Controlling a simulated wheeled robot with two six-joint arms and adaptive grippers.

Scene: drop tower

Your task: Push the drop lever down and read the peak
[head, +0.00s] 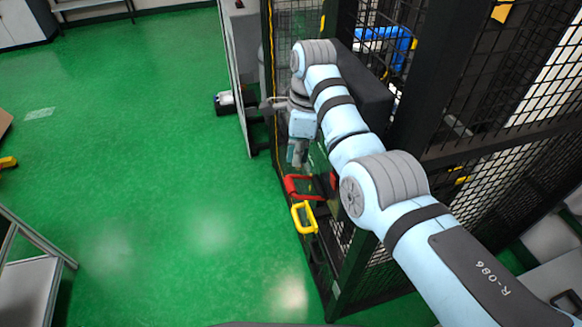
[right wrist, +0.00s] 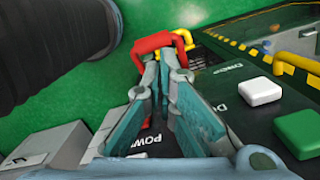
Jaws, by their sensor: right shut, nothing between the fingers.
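My right gripper (head: 297,160) is shut and empty, pointing down at the side of a black mesh cage. In the right wrist view its closed fingertips (right wrist: 167,60) overlap the near side of a red handle (right wrist: 150,45); I cannot tell whether they touch it. The red handle (head: 302,186) lies just below the gripper in the head view. A yellow handle (head: 304,217) is beside it. A dark panel (right wrist: 228,92) carries printed labels, partly legible, one starting "POW". Which handle is the drop lever is unclear, and no peak reading is legible. My left gripper is out of view.
On the panel are a white button (right wrist: 262,91) and a green button (right wrist: 302,133); another yellow handle (right wrist: 292,66) is at right. The black cage (head: 455,100) fills the right side of the head view. The green floor (head: 150,150) at left is mostly clear.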

